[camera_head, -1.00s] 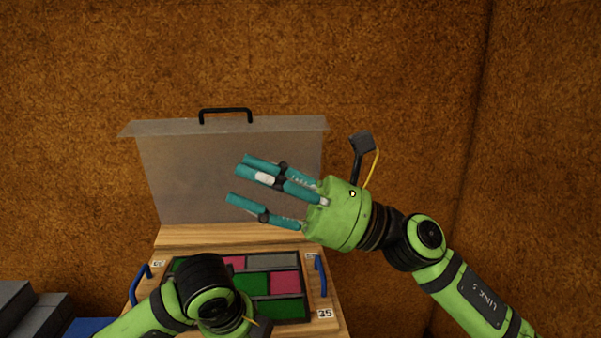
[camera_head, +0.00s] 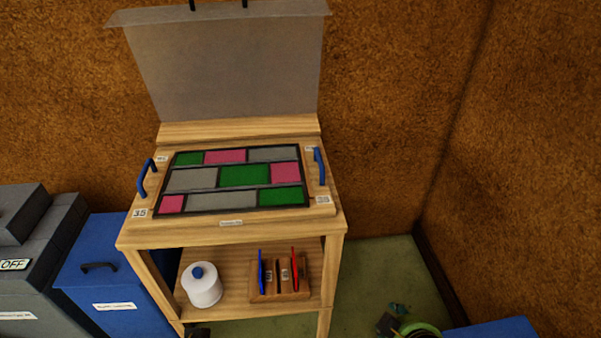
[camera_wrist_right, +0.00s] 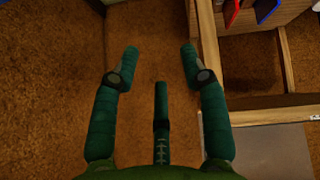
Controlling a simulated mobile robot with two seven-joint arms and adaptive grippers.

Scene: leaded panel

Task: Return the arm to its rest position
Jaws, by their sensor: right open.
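My right gripper (camera_wrist_right: 160,62) is open and empty in the right wrist view, its teal fingers spread apart. In the head view only a small part of it (camera_head: 396,318) shows low at the bottom, right of the wooden stand (camera_head: 232,233). The leaded panel (camera_head: 246,176), with green, pink and grey panes in dark strips, lies on top of the stand. Nothing is between it and the camera.
A translucent cover (camera_head: 230,70) stands raised behind the panel. The lower shelf holds a white spool (camera_head: 203,288) and a wooden rack (camera_head: 279,291) with blue and red items. A blue bin (camera_head: 105,265) and a grey machine (camera_head: 40,255) stand at left.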

